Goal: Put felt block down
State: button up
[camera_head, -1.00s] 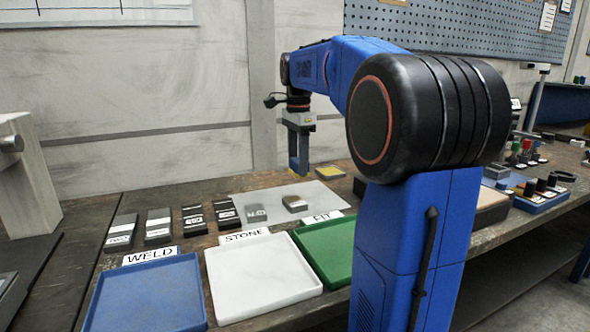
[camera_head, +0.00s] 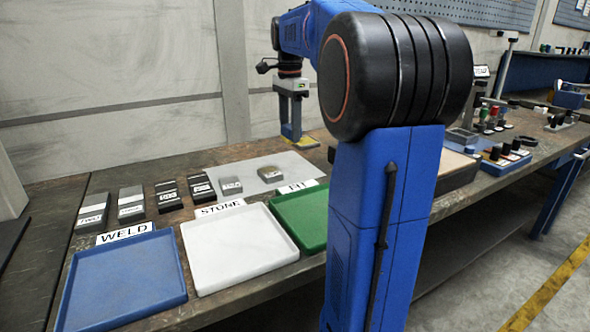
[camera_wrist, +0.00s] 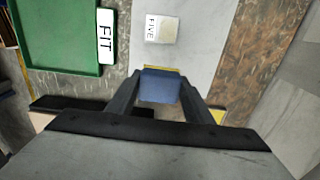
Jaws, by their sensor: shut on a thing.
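A small blue block (camera_wrist: 160,86), which I take to be the felt block, sits between the fingers of my gripper (camera_wrist: 160,95) in the wrist view. My gripper is shut on it. In the head view my gripper (camera_head: 291,122) points down, low over the far right end of a pale grey sheet (camera_head: 262,161). A yellow patch (camera_head: 303,142) shows beside and under the fingertips; it also shows in the wrist view (camera_wrist: 217,116). I cannot tell whether the block touches the surface.
Two small labelled blocks, including one marked FIVE (camera_wrist: 161,29), lie on the sheet. Blue (camera_head: 122,285), white (camera_head: 238,250) and green (camera_head: 305,217) trays line the front. A wall rises behind the bench.

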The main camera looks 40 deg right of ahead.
jog(key=shift+s+d, duration=0.2)
jog(key=shift+d, duration=0.35)
jog(key=shift+s+d, duration=0.2)
jog(key=shift+d, duration=0.3)
jog(key=shift+s+d+f, duration=0.1)
jog(key=shift+f, duration=2.4)
jog(key=shift+d+f, duration=0.1)
jog(key=shift+f, duration=2.4)
jog(key=shift+f, duration=0.1)
jog(key=o, duration=0.9)
notch_tip(320, 180, up, 12)
jog(key=shift+r, duration=0.1)
